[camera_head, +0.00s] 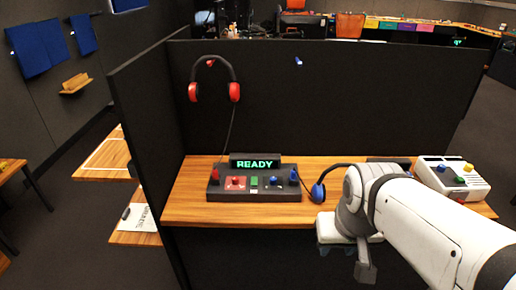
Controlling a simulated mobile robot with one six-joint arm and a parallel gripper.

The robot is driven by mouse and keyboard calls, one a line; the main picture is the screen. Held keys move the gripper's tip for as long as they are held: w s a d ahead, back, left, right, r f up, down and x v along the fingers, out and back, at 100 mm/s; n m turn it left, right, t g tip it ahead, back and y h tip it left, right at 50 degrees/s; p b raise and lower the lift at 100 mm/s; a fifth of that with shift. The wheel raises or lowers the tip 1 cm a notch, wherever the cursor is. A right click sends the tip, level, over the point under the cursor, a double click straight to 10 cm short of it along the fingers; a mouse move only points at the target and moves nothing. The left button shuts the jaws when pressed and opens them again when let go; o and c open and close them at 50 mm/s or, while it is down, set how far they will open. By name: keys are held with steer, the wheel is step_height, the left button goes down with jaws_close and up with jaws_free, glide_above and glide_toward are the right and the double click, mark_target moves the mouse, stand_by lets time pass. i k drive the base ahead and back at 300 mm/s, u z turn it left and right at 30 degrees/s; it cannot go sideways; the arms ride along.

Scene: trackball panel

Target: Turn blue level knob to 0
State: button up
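A dark control panel (225,191) sits on the wooden desk, with a lit screen (255,163) reading READY in green. A small blue knob (274,181) is on the panel's right part; its pointer and scale are too small to read. Another small blue control (293,175) stands at the panel's right end.
A blue rounded object (318,193) on a black cable lies between the panel and my arm. Red and black headphones (213,78) hang on the dark partition (330,100) behind. The partition's side wall bounds the desk (187,208) at left. A dark item (388,161) lies behind my arm.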

mark_target(273, 180)
steer(key=z, duration=1.6)
steer(key=k, duration=0.55)
steer(key=u, duration=1.55)
steer(key=i, duration=1)
steer(key=u, duration=0.05)
